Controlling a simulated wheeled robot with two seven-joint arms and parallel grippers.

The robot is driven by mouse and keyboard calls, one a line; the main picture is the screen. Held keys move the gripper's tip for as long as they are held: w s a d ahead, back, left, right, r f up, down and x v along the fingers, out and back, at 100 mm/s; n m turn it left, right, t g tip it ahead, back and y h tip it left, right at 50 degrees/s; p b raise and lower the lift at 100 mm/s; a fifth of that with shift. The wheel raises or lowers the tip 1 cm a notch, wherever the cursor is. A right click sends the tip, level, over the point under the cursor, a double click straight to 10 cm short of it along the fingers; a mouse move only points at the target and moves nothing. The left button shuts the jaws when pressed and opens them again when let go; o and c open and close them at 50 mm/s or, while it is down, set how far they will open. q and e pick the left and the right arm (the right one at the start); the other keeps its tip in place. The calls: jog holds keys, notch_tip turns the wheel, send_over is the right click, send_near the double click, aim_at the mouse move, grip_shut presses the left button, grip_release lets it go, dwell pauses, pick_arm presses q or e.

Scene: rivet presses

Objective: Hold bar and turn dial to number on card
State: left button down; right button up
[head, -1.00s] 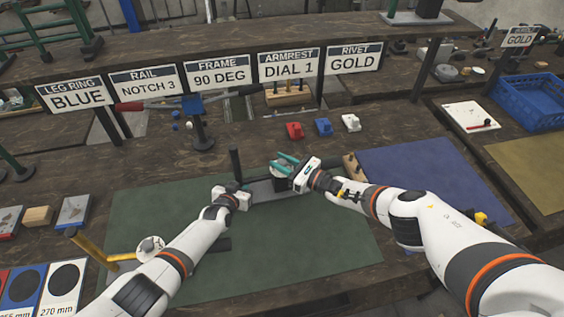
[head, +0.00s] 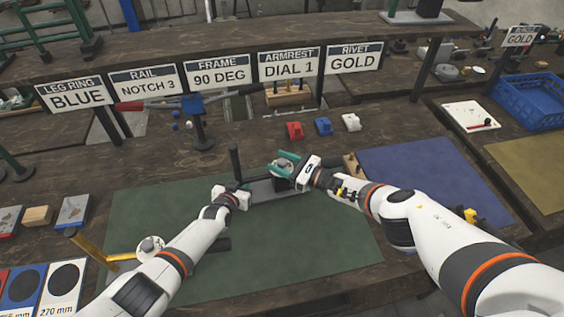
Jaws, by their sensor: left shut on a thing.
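The armrest card (head: 289,66) reads "DIAL 1". A grey bar (head: 264,191) lies on the green mat (head: 300,248), with a dark upright post (head: 235,163) near its left end. My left gripper (head: 238,187) is shut on the bar at that end; its fingertips are mostly hidden. A round grey dial (head: 284,163) sits at the bar's right end. My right gripper (head: 282,168) has its teal fingers spread on either side of the dial. Contact with the dial is not clear, and its numbers are too small to read.
Red, blue and white blocks (head: 323,126) stand behind the mat. A blue mat (head: 425,180) lies to the right, with a blue crate (head: 530,102) beyond. A gold rod (head: 90,247) and a round disc part (head: 150,245) are at left, near my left arm.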

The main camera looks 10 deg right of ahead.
jog(key=shift+d, duration=0.1)
jog(key=v, duration=1.2)
jog(key=shift+o, duration=0.3)
jog(key=shift+w, duration=0.1)
